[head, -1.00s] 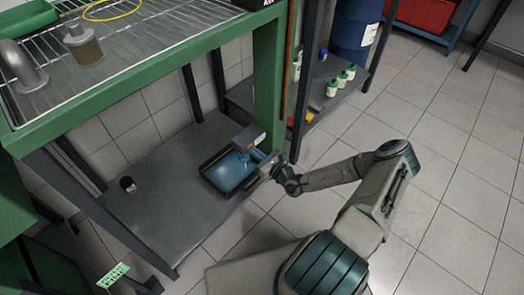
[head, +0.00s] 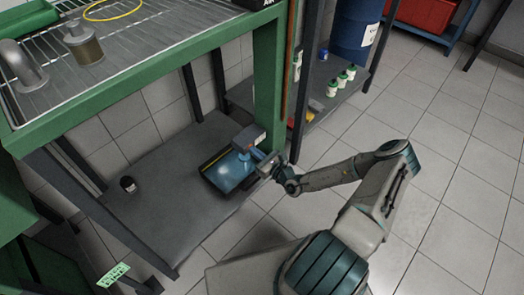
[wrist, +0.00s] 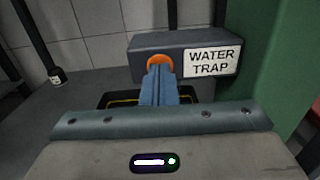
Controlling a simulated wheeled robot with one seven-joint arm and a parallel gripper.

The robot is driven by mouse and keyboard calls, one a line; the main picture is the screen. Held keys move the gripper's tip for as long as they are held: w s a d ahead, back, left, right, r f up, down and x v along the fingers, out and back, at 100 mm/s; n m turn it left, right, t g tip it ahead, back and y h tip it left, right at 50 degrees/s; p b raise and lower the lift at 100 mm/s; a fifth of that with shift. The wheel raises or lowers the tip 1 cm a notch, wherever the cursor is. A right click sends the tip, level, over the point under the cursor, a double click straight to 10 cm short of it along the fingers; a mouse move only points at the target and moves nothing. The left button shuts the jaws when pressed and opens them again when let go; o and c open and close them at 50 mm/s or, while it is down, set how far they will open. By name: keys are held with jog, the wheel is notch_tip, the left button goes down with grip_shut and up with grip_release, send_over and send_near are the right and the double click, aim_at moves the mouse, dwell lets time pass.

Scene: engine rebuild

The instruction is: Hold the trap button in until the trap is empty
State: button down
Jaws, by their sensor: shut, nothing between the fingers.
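The water trap (head: 246,139) is a grey box with a white "WATER TRAP" label, fixed by the green post over the lower shelf. In the wrist view the trap box (wrist: 190,42) carries a round orange button (wrist: 159,60) on its front. My gripper (wrist: 160,72) is shut and empty, with its blue fingertips against or just in front of the button's lower middle; they hide part of it, and how far it is pressed I cannot tell. In the head view my gripper (head: 256,154) reaches the trap from the right. The trap's water level is not visible.
A dark tray (head: 206,164) with a yellow line and a bluish shiny surface sits under the trap. A small dark bottle (head: 128,184) stands left on the grey shelf (head: 165,210). The green post (head: 268,90) is close beside the trap.

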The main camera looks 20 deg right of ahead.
jog(key=shift+w+a+r, duration=0.2)
jog(key=shift+a, duration=0.1)
dwell(0.4)
jog(key=p+v, duration=0.4)
jog(key=v, duration=1)
jog(key=shift+s+d+f+p, duration=0.2)
jog(key=shift+d+p, duration=0.1)
jog(key=shift+d, duration=0.15)
